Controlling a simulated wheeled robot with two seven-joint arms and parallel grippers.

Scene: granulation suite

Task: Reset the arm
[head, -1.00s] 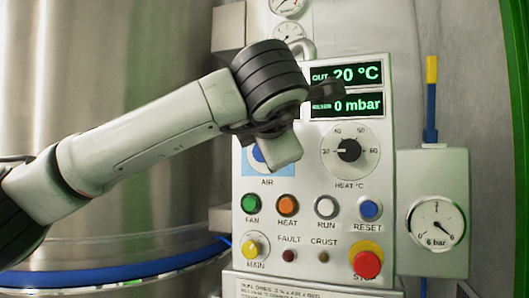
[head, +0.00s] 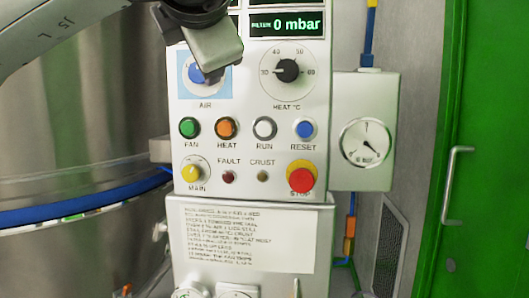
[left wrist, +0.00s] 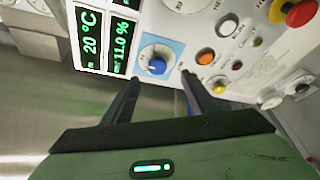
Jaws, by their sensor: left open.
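My left arm comes in from the upper left in the head view, and my left gripper (left wrist: 160,77) is open and empty. In the left wrist view its two dark fingers point toward the blue AIR knob (left wrist: 157,64), which lies between their tips; whether they touch it I cannot tell. In the head view the arm's end covers part of the AIR knob (head: 194,72) on the white control panel (head: 245,98). The pressure display (head: 287,25) reads 0 mbar. In the left wrist view another display (left wrist: 89,37) reads 20 °C. My right gripper is not in view.
The panel carries a black HEAT knob (head: 287,70), several coloured buttons and a red STOP button (head: 301,178). A gauge box (head: 364,120) stands to its right, then a green door (head: 490,150) with a handle. A steel vessel (head: 80,110) fills the left.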

